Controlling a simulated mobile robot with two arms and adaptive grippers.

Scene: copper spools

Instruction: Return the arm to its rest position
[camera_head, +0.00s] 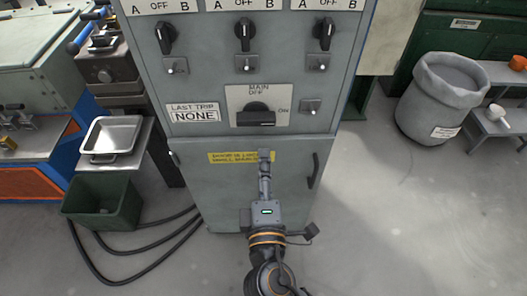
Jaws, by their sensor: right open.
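My right gripper (264,157) is raised in front of the lower door of a grey control cabinet (233,185). It is open, and nothing shows between its fingers. Its tips overlap a yellow label (227,157) in the picture; I cannot tell whether they touch the door. My left gripper is not in view. Above is a black MAIN switch (256,115), its bar lying level beside the word ON. Three black knobs, the left (166,38), middle (245,35) and right (324,34), sit higher, under A, OFF and B labels.
A black door handle (314,171) is right of my gripper. A green bin (104,203), a metal tray (111,136) and black cables (133,277) lie to the left. A grey waste bin (443,95) and small bench (489,125) stand right. The right floor is clear.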

